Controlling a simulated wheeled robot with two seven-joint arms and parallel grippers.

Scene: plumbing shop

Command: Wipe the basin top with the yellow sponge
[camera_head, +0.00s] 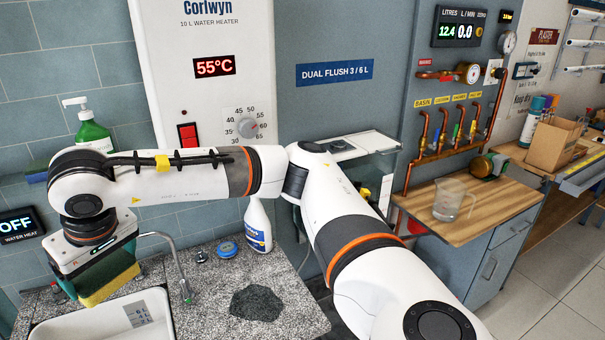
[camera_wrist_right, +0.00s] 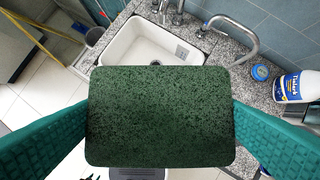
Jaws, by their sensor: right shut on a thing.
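The yellow sponge (camera_head: 112,288) has a green scouring side (camera_wrist_right: 160,115), which faces the right wrist camera. My right gripper (camera_head: 97,278) is shut on it, with a teal finger on each side. It holds the sponge over the back left of the white basin (camera_head: 85,327); whether they touch I cannot tell. The basin also shows in the right wrist view (camera_wrist_right: 134,46). The speckled granite basin top (camera_head: 216,262) surrounds it, with a dark patch (camera_head: 256,303) right of the tap. My left gripper is out of view.
A curved metal tap (camera_head: 178,262) stands between the sponge and the dark patch. A white spray bottle (camera_head: 258,226) and a blue round tin (camera_head: 227,249) stand at the back of the top. A green pump bottle (camera_head: 92,133) stands behind my arm. A jug (camera_head: 449,203) is on the wooden bench.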

